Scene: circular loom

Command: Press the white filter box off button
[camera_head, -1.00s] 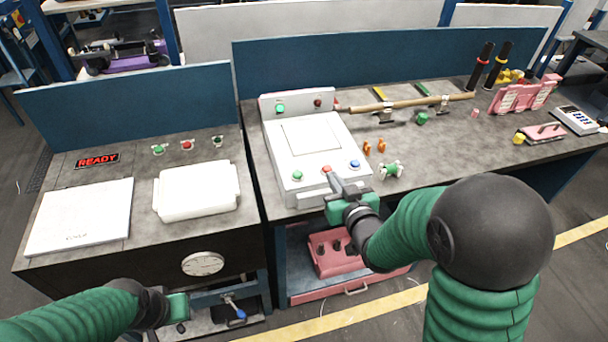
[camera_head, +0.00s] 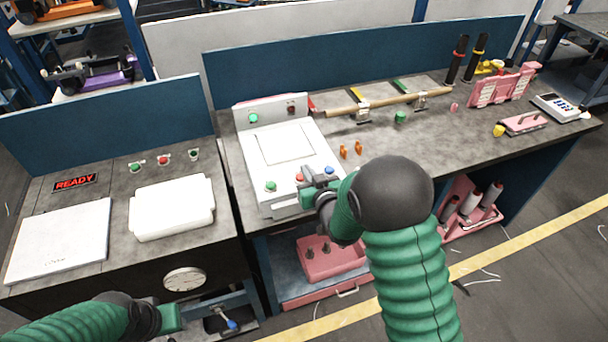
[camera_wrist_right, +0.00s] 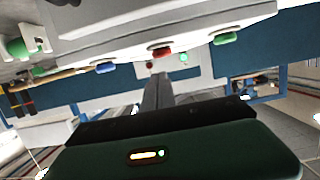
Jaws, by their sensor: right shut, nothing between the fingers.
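The white filter box (camera_head: 259,160) stands on the grey bench. Its front holds a green button (camera_head: 271,186), a red button (camera_head: 299,177) and a blue button (camera_head: 329,169). Its raised back panel has another green button (camera_head: 253,118) and a dark red one (camera_head: 291,110). My right gripper (camera_head: 306,173) is shut and empty, close to the front red button. In the right wrist view, its fingertips (camera_wrist_right: 157,77) point towards that red button (camera_wrist_right: 163,51); contact cannot be told. My left gripper (camera_head: 172,318) is low at the left, away from the box; its fingers are unclear.
A wooden rod (camera_head: 390,102) lies in clamps right of the box, behind two orange pieces (camera_head: 350,150). On the left bench lie a white container (camera_head: 172,207) and a white panel (camera_head: 58,243). A pink bin (camera_head: 330,262) sits below.

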